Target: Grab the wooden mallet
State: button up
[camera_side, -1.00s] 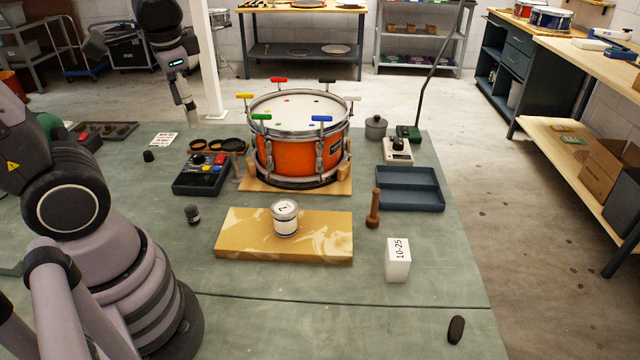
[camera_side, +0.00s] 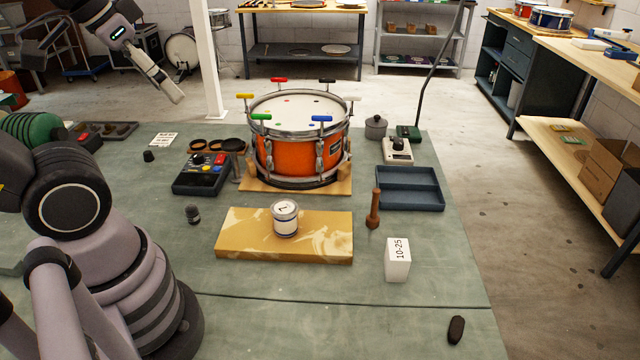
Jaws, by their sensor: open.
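The wooden mallet (camera_side: 374,209) is a small brown turned piece standing upright on the green bench mat, right of the yellow board. My gripper (camera_side: 174,92) is in the upper left, raised in the air and tilted down to the right. It is well away from the mallet and holds nothing that I can see. The gap between its fingers is hard to make out from this angle.
An orange drum (camera_side: 296,150) with coloured keys stands behind the yellow board (camera_side: 240,240), which carries a tin (camera_side: 285,220). A blue-grey tray (camera_side: 410,203) lies right of the mallet. A white block (camera_side: 398,262) marked 10-25 stands in front of it.

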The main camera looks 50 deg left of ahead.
aim_at(374, 193)
jog(key=shift+c, duration=0.6)
jog(key=w+d+f+t, duration=0.1)
jog(key=w+d+f, duration=0.1)
jog(key=w+f, duration=0.35)
jog(key=w+d+f+t+h, duration=0.1)
jog(key=w+f, duration=0.1)
jog(key=w, duration=0.7)
jog(key=w+d+f+t, duration=0.1)
jog(key=w+d+f, duration=0.15)
jog(key=w, duration=0.45)
jog(key=w+d+f+t+y, duration=0.1)
jog(key=w+f+t, duration=0.1)
jog(key=f, duration=0.7)
jog(key=w+d+f+t, duration=0.1)
jog(key=f+t, duration=0.2)
jog(key=f, duration=0.7)
jog(key=x, duration=0.8)
jog(key=shift+w+a, duration=0.15)
jog(key=shift+a, duration=0.2)
jog(key=shift+r+x, duration=0.15)
jog(key=shift+x, duration=1.2)
jog(key=shift+r+x, duration=0.1)
jog(key=shift+x, duration=1.3)
jog(key=shift+r, duration=0.1)
